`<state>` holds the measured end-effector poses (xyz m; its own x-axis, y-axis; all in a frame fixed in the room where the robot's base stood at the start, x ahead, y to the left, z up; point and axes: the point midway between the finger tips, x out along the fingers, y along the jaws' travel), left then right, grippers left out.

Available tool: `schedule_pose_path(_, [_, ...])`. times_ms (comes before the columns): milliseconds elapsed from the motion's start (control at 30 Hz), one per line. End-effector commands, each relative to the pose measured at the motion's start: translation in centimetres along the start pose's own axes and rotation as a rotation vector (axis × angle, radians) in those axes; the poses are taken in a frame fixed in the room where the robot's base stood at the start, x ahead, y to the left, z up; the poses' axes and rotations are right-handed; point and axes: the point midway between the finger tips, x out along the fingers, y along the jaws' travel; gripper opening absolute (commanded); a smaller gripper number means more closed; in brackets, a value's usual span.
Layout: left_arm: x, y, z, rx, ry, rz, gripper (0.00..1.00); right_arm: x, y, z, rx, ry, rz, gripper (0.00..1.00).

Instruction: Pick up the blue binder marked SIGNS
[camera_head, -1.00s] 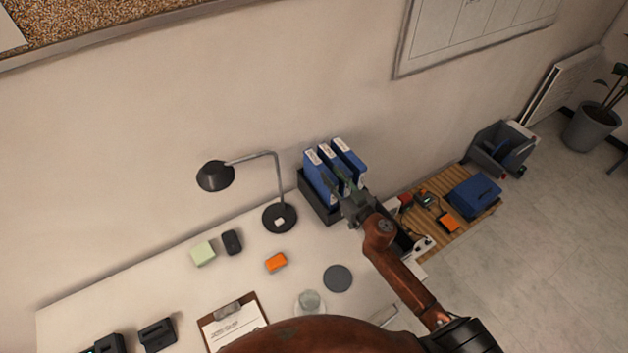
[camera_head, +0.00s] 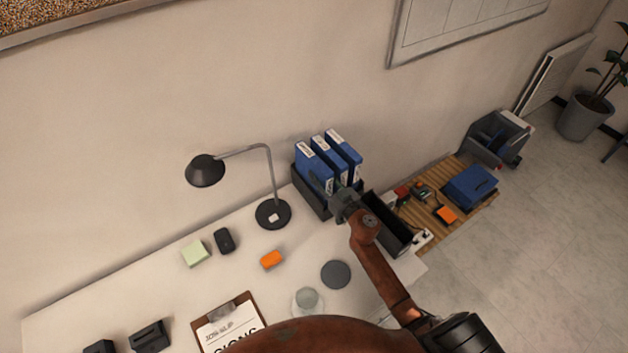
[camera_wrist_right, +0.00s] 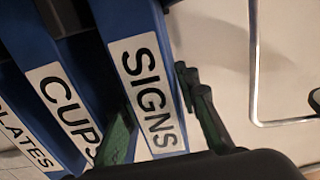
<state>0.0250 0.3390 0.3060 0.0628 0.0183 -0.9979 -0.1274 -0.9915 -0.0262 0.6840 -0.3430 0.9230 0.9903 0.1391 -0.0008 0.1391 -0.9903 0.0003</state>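Three blue binders stand side by side in a black holder (camera_head: 308,199) on the desk by the wall. The binder marked SIGNS (camera_wrist_right: 146,80) fills the middle of the right wrist view; it appears to be the left one (camera_head: 313,168) in the head view, nearest the lamp. The CUPS binder (camera_wrist_right: 62,95) and the PLATES binder (camera_wrist_right: 22,135) stand beside it. My right gripper (camera_head: 344,192) is at the binders' front. In the right wrist view its fingers (camera_wrist_right: 163,125) are apart, on either side of the SIGNS spine; contact cannot be told. My left gripper is not in view.
A desk lamp (camera_head: 272,213) stands left of the holder. An empty black tray (camera_head: 388,222) lies right of my gripper. An orange block (camera_head: 271,259), a round dark coaster (camera_head: 335,274) and a clipboard (camera_head: 254,308) lie in front. Some desk between them is clear.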

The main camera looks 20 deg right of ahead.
Motion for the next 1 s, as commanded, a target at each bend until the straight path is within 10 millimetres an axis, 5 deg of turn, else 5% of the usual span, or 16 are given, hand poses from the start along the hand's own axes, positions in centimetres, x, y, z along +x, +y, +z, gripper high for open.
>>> schedule_pose_path(200, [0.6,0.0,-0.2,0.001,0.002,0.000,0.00,3.0,0.1,0.1,0.002,0.001,0.001,0.29])
schedule_pose_path(500, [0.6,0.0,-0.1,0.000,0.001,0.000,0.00,3.4,0.0,-0.1,0.001,0.001,0.001,0.29])
schedule_pose_path(1000, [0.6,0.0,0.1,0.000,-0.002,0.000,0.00,3.4,0.1,0.0,0.001,0.001,0.001,0.00])
